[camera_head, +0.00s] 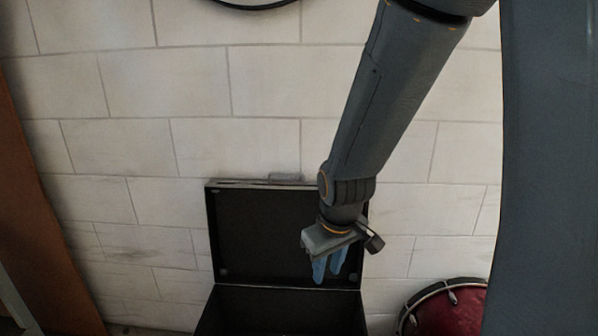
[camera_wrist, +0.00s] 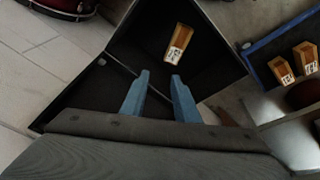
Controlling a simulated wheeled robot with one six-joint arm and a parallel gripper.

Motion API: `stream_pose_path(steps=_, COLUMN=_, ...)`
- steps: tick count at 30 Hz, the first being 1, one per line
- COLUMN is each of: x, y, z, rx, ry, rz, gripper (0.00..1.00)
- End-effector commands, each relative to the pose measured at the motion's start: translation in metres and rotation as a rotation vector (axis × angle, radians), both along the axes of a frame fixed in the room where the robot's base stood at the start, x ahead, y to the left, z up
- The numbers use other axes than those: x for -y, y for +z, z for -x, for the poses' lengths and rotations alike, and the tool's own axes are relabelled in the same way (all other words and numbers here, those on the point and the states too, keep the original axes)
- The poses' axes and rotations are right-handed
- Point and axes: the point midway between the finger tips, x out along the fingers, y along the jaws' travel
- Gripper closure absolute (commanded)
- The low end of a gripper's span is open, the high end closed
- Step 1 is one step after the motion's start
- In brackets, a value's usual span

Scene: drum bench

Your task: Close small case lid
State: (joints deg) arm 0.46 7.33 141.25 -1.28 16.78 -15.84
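The small case is black and stands open near the pale wall, with its lid (camera_head: 250,235) raised roughly upright at the back. A handle shows at the lid's top edge. The case base (camera_head: 280,310) is cut off by the bottom of the head view. My gripper (camera_head: 328,270) hangs in front of the right part of the lid, blue fingers pointing down. In the wrist view my gripper (camera_wrist: 159,80) is open, with nothing between its fingers. There the lid (camera_wrist: 85,90) lies to the left and the base (camera_wrist: 205,75) at the upper right. I cannot tell whether the fingers touch the lid.
A wooden block (camera_wrist: 179,43) with a white label lies in the case base. A blue-edged container (camera_wrist: 250,68) with two similar blocks (camera_wrist: 306,56) stands at the right. A red drum (camera_head: 455,310) stands right of the case. A brown panel (camera_head: 40,220) leans at the left.

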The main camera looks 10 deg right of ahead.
Motion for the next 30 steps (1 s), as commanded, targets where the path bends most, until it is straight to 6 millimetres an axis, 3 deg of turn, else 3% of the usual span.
stream_pose_path(steps=3, x=0.003, y=0.01, z=-0.086, rx=0.216, ry=0.248, rz=0.095, gripper=0.72)
stream_pose_path(steps=6, x=0.004, y=0.023, z=-0.155, rx=0.408, ry=0.456, rz=0.215, gripper=0.72)
stream_pose_path(steps=9, x=0.004, y=0.039, z=-0.212, rx=0.583, ry=0.634, rz=0.364, gripper=0.72)
stream_pose_path(steps=12, x=0.003, y=0.055, z=-0.254, rx=0.726, ry=0.771, rz=0.515, gripper=0.72)
stream_pose_path(steps=15, x=0.002, y=0.069, z=-0.28, rx=0.83, ry=0.859, rz=0.643, gripper=0.72)
stream_pose_path(steps=20, x=0.0, y=0.081, z=-0.3, rx=0.918, ry=0.93, rz=0.768, gripper=0.72)
stream_pose_path(steps=30, x=-0.003, y=0.074, z=-0.338, rx=0.935, ry=0.942, rz=0.796, gripper=0.72)
